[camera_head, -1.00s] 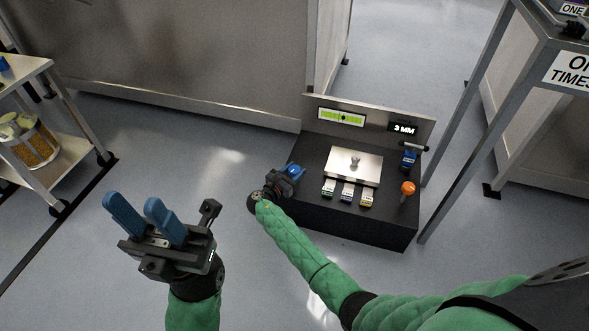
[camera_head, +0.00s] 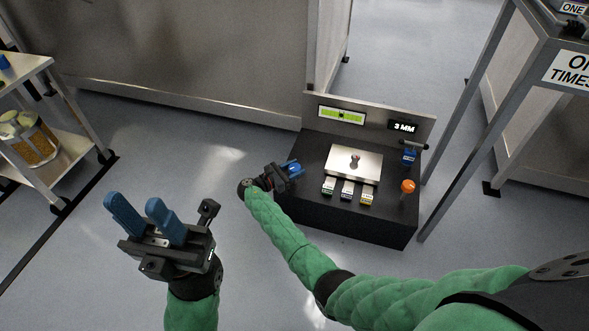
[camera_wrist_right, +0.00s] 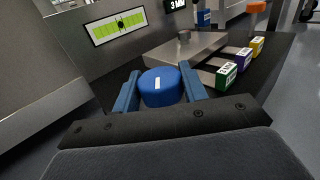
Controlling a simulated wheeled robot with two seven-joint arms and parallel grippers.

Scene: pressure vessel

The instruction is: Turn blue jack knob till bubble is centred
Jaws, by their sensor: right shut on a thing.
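The blue jack knob (camera_wrist_right: 160,88) is a round blue cap with a white mark on top, at the left end of the black console (camera_head: 350,220). My right gripper (camera_head: 292,166) is shut on it, with one blue finger on each side in the right wrist view. The bubble level (camera_head: 342,115) is a yellow-green strip on the back panel; it also shows in the right wrist view (camera_wrist_right: 118,27). A small dark bubble mark sits near the strip's middle; exact centring is too small to tell. My left gripper (camera_head: 137,204) is open and empty above the floor.
A display (camera_head: 403,127) reads 3 MM. A metal plate (camera_head: 345,168), several labelled blocks (camera_head: 347,190), an orange-topped lever (camera_head: 408,187) and a blue part (camera_head: 409,156) stand on the console. A table leg is close on the right. Floor left of the console is free.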

